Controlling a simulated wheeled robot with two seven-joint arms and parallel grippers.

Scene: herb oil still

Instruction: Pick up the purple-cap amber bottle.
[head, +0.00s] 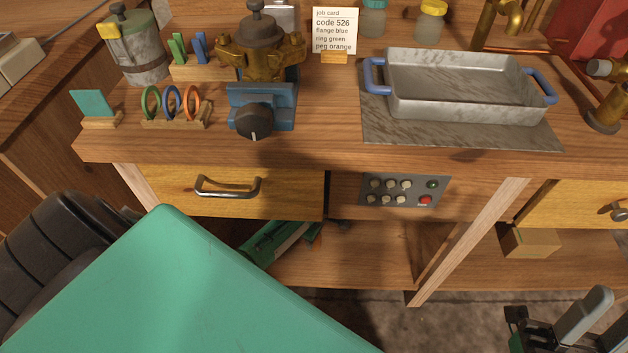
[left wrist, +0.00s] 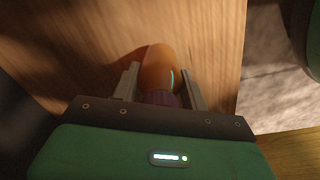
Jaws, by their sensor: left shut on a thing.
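The amber bottle (left wrist: 157,66) shows in the left wrist view with its purple cap (left wrist: 163,98) toward my gripper's palm. My left gripper (left wrist: 161,84) is shut on it, with one grey finger on each side of the cap end. Wood lies behind the bottle; I cannot tell whether the bottle touches it. In the head view my teal left arm covers the lower left, and the green gripper body (head: 272,242) shows partly under the bench by the lower shelf. My right gripper (head: 590,322) is at the lower right, its grey fingers apart and empty.
The bench top holds a metal tray (head: 455,113) with blue handles, a brass-and-blue fixture (head: 262,105), rings on a rack (head: 175,123) and a job card (head: 334,30). A drawer (head: 225,203) and a button panel (head: 402,190) are above the lower shelf (head: 350,270).

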